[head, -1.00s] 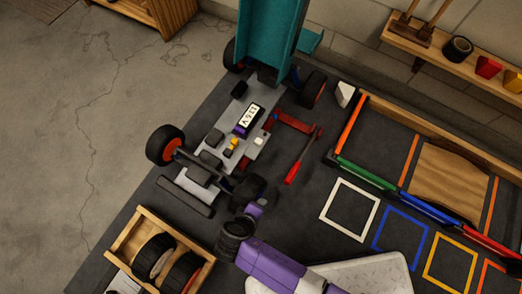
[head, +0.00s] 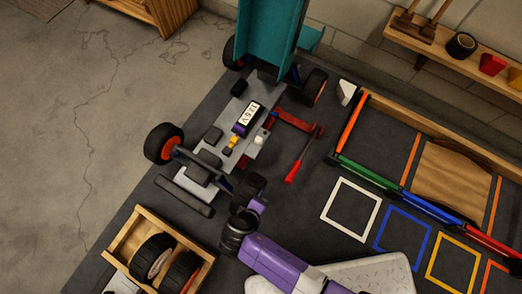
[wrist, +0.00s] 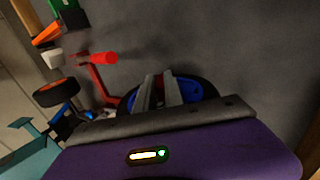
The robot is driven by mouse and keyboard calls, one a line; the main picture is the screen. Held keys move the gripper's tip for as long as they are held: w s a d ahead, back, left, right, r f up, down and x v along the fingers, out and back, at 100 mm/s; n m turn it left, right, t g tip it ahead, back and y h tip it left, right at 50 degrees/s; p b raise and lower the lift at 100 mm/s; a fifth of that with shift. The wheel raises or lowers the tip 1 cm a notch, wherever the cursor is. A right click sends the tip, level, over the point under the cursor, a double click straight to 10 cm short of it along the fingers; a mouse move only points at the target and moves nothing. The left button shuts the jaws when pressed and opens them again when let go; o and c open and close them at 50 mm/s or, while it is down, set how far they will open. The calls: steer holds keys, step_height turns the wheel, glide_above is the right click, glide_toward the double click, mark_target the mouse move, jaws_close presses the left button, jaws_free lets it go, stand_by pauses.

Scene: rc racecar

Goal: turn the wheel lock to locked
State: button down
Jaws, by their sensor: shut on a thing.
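The RC car chassis (head: 228,135) stands on the dark bench mat in the head view, with its front right wheel (head: 250,187) beside my gripper (head: 252,198). In the wrist view that black tyre (wrist: 211,91) lies behind my gripper's fingers (wrist: 161,84). A blue piece at the wheel's hub, which looks like the wheel lock (wrist: 188,92), shows beside and behind the fingers. My gripper is shut on it; the fingers hide part of it, and its exact turn position cannot be told.
A red-handled tool or jack lever (head: 297,167) lies right of the car. A wooden crate with loose wheels (head: 132,235) stands at lower left. A white tray (head: 385,272) lies near my arm. Coloured square outlines (head: 350,210) and wooden edging are at right.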

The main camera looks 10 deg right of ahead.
steer(key=shift+r, duration=0.15)
steer(key=shift+w+r+g+y+p, duration=0.1)
steer(key=shift+r+g+y+p, duration=0.15)
steer(key=shift+p, duration=0.8)
steer(key=shift+d+g+y+p, duration=0.15)
steer(key=shift+g+y+p, duration=0.3)
steer(key=shift+p, duration=0.6)
steer(key=shift+w+g+y+p, duration=0.2)
steer(key=shift+g+y+p, duration=0.3)
steer(key=shift+g+p, duration=0.5)
steer(key=shift+d+f+g+y+p, duration=0.1)
steer(key=shift+f+g+y+p, duration=0.15)
steer(key=shift+g+y+p, duration=0.3)
steer(key=c, duration=1.4)
jaws_free()
steer(key=shift+c, duration=0.2)
